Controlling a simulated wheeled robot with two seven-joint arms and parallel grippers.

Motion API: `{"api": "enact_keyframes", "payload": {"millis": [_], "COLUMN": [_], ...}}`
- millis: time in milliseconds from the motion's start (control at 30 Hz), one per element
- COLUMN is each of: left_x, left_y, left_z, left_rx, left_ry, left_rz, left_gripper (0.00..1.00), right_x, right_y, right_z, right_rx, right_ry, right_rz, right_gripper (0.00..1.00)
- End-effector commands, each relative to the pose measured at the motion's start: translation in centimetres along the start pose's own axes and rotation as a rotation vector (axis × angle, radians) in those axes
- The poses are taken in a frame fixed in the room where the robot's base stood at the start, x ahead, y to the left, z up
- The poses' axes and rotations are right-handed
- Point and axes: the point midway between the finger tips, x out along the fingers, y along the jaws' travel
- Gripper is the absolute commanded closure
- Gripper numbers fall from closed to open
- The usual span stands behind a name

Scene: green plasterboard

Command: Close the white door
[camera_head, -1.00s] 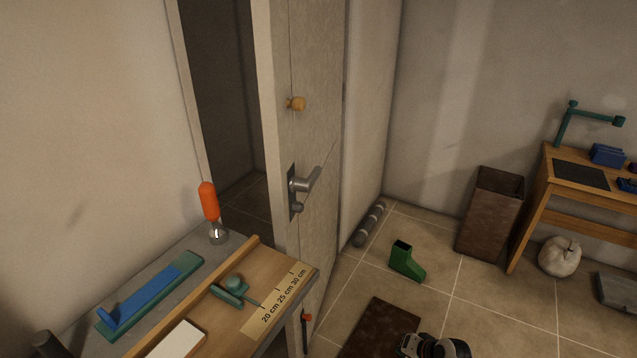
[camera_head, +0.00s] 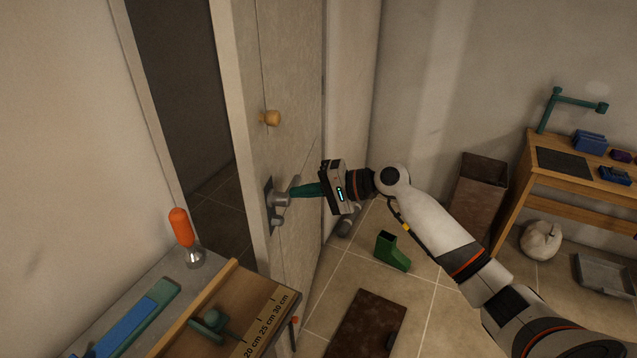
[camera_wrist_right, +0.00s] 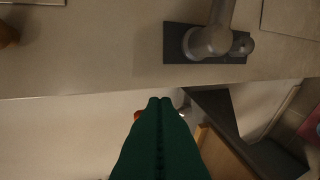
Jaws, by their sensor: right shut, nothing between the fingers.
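The white door (camera_head: 297,90) stands ajar, with a dark gap on its left. It also shows across the top of the right wrist view (camera_wrist_right: 110,45). Its metal lever handle (camera_head: 274,200) is partly hidden behind my gripper; the handle also shows at the top of the right wrist view (camera_wrist_right: 208,42). My right gripper (camera_head: 291,191) has its green fingers pressed together and empty, at the handle in the head view. In the right wrist view, its fingertips (camera_wrist_right: 160,103) lie just below the door's edge line, apart from the handle in the picture. I cannot tell whether they touch the door. My left gripper is not in view.
A wooden knob (camera_head: 270,118) sits on the door above the handle. A workbench with an orange-handled tool (camera_head: 181,228) and a ruler board (camera_head: 262,325) stands at lower left, close to the door. A green boot-shaped object (camera_head: 392,252) and a brown mat (camera_head: 365,325) are on the tiled floor.

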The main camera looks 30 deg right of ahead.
Motion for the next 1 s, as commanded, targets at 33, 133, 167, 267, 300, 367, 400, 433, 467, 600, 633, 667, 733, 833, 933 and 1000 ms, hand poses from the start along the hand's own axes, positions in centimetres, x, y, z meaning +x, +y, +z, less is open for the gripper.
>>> {"api": "enact_keyframes", "payload": {"millis": [33, 133, 167, 267, 300, 367, 400, 433, 467, 600, 633, 667, 733, 833, 933, 1000], "left_x": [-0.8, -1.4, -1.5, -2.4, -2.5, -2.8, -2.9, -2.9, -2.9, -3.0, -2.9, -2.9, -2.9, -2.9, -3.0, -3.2], "left_y": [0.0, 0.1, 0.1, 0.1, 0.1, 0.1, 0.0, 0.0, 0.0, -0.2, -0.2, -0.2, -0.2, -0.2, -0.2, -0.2], "left_z": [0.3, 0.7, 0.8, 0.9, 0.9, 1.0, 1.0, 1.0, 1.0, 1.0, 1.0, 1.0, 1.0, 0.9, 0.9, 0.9], "left_rx": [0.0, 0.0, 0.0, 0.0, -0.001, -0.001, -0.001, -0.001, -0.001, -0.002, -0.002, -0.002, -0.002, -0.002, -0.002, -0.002], "left_ry": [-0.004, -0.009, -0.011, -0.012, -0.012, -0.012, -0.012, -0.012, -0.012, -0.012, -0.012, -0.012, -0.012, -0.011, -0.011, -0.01], "left_rz": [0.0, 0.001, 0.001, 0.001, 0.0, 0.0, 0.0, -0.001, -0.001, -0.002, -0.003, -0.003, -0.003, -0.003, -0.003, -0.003], "left_gripper": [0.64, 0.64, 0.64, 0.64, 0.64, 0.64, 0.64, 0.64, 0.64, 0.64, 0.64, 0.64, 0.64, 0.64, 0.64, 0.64], "right_x": [1.1, 3.2, 3.8, 5.2, 5.7, 6.3, 6.6, 6.8, 6.9, 7.3, 7.3, 7.3, 7.3, 7.2, 7.7, 8.7], "right_y": [0.5, 0.4, 0.4, 1.0, 1.1, 1.2, 1.2, 1.2, 1.2, 1.2, 1.2, 1.1, 1.1, 1.1, 1.3, 1.7], "right_z": [-0.1, -0.1, -0.1, 0.0, 0.0, 0.0, 0.0, 0.0, 0.0, 0.0, 0.0, 0.0, 0.0, 0.0, 0.0, 0.1], "right_rx": [0.001, 0.002, 0.0, 0.0, 0.0, -0.001, -0.001, -0.001, -0.002, -0.002, -0.002, -0.002, -0.002, -0.002, 0.001, 0.007], "right_ry": [0.002, 0.002, 0.001, 0.0, 0.0, 0.0, -0.002, -0.002, -0.002, -0.002, -0.002, -0.002, -0.002, -0.002, -0.006, -0.019], "right_rz": [0.002, 0.001, 0.001, 0.001, 0.0, 0.001, 0.0, 0.0, 0.0, -0.001, -0.001, -0.001, -0.001, -0.001, 0.0, 0.001], "right_gripper": [1.0, 1.0, 1.0, 1.0, 1.0, 1.0, 1.0, 1.0, 1.0, 1.0, 1.0, 1.0, 1.0, 1.0, 1.0, 1.0]}}
